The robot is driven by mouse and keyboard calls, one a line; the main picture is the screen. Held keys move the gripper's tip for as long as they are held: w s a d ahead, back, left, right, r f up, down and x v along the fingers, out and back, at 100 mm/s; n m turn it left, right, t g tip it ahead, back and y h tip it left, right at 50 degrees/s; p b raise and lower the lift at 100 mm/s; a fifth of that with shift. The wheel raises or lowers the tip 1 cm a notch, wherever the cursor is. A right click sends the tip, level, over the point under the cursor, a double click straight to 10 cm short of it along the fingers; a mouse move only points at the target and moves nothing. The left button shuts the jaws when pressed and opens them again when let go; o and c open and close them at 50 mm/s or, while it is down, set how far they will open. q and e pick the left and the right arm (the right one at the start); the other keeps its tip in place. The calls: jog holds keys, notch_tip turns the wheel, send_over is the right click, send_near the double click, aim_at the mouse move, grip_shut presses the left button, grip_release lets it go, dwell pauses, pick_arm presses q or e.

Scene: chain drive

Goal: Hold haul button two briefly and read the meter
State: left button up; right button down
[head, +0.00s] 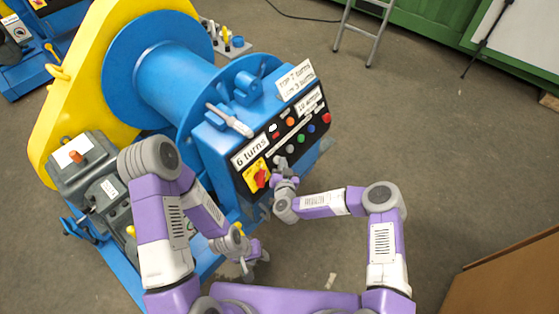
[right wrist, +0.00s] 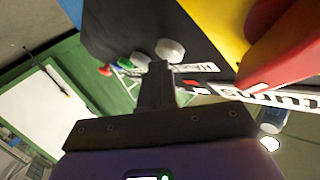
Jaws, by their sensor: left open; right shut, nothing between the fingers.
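The black control panel (head: 296,131) is on the blue machine's sloped front. Its lower row has pale, green, blue and red buttons. In the right wrist view a pale button (right wrist: 170,50) is just beyond my right fingertips, beside another pale button (right wrist: 140,58). My right gripper (head: 281,172) is shut and empty at the panel's lower edge; its fingers also show in the right wrist view (right wrist: 158,75). I cannot tell whether they touch the button. My left gripper (head: 246,264) is open, low beside the blue base.
A red rotary switch (head: 261,179) on a yellow plate sits close to my right gripper. A "6 turns" label (head: 252,152) is above it. A blue drum (head: 172,78) and yellow guard (head: 75,92) stand behind. Floor to the right is clear up to a ladder (head: 364,30).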

jog(key=shift+r, duration=0.1)
jog(key=shift+s+d+r+p, duration=0.3)
jog(key=shift+s+d+p, duration=0.15)
jog(key=shift+d+p, duration=0.25)
jog(key=s+d+r+p, duration=0.2)
jog(key=d+p, duration=0.1)
jog(key=shift+s+d+r, duration=0.1)
jog(key=shift+s+d, duration=0.2)
jog(key=shift+s, duration=0.05)
dwell(0.6)
